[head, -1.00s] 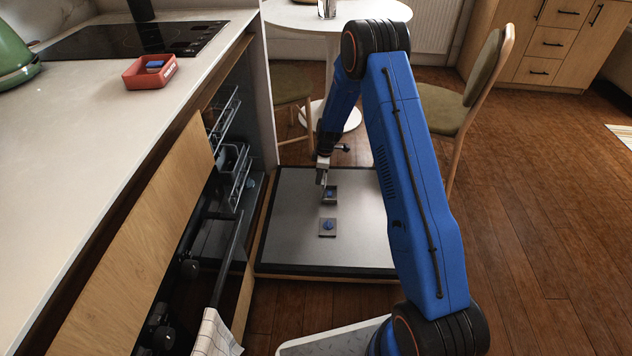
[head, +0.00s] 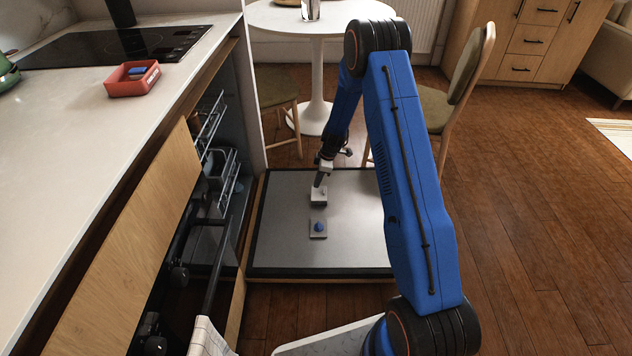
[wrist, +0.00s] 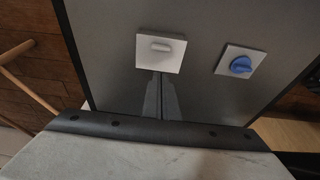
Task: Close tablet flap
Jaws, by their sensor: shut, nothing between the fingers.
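The dishwasher door (head: 345,245) is folded down flat, its grey inner face upward. On it the tablet flap (head: 318,201) is a pale square that lies flat over its compartment. In the wrist view the flap (wrist: 175,62) shows a raised bar, and no tablet is visible. A smaller grey plate with a blue knob (head: 319,227) sits nearer me on the door; the knob also shows in the wrist view (wrist: 241,65). My gripper (head: 318,184) is shut and empty, its tips at the flap's far edge. I cannot tell whether they touch it.
The open dishwasher with wire racks (head: 217,180) is left of the door. A counter (head: 75,150) holds a red tray (head: 132,88) with a blue item. A round table (head: 310,20) and chairs (head: 440,100) stand beyond. Wooden floor at right is clear.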

